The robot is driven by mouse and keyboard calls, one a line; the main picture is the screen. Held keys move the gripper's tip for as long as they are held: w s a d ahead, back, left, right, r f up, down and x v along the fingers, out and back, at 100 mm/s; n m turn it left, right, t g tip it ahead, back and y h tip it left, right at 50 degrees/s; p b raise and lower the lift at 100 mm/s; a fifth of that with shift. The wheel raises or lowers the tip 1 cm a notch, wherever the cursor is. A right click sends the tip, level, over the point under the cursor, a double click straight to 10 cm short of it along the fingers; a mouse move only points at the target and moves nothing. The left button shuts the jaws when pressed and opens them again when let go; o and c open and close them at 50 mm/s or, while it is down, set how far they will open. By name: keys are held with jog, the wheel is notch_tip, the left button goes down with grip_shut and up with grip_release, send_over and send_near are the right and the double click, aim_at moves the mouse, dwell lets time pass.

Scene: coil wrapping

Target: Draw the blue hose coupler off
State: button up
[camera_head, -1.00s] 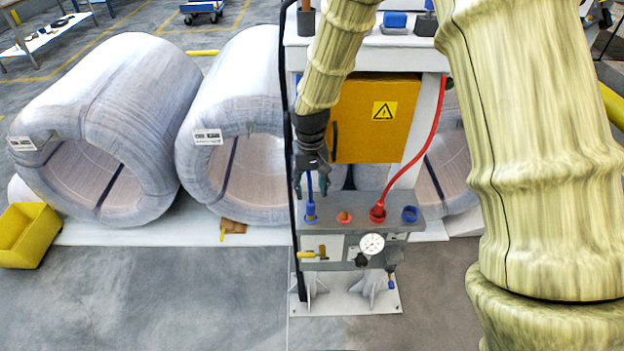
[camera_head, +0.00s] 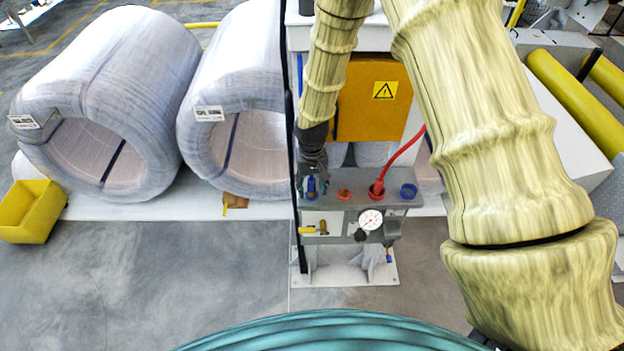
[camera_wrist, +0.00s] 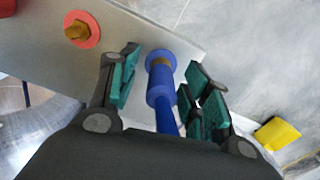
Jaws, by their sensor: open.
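The blue hose coupler (camera_wrist: 159,76) sits on its port on the grey panel (camera_head: 353,203). A blue hose (camera_wrist: 167,122) runs from it back toward my wrist. My gripper (camera_wrist: 162,82) is open, with one teal-padded finger on each side of the coupler. In the wrist view a gap shows between the left finger and the coupler; the right finger is close to it, and I cannot tell if they touch. In the head view my gripper is just above the coupler (camera_head: 311,188) and hides part of it and the hose.
A red-ringed brass port (camera_head: 344,194), a red coupler with a red hose (camera_head: 377,189) and an empty blue ring (camera_head: 408,190) line the panel to the right. A gauge (camera_head: 370,219) is on the front. Wrapped coils (camera_head: 105,95) and a yellow bin (camera_head: 31,211) stand left.

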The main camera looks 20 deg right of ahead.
aim_at(312, 179)
jog(key=shift+f, duration=0.1)
grip_shut()
jog(key=c, duration=1)
grip_release()
grip_shut()
jog(key=shift+r, duration=0.3)
jog(key=shift+r+p, duration=1.4)
jog(key=shift+r, duration=0.45)
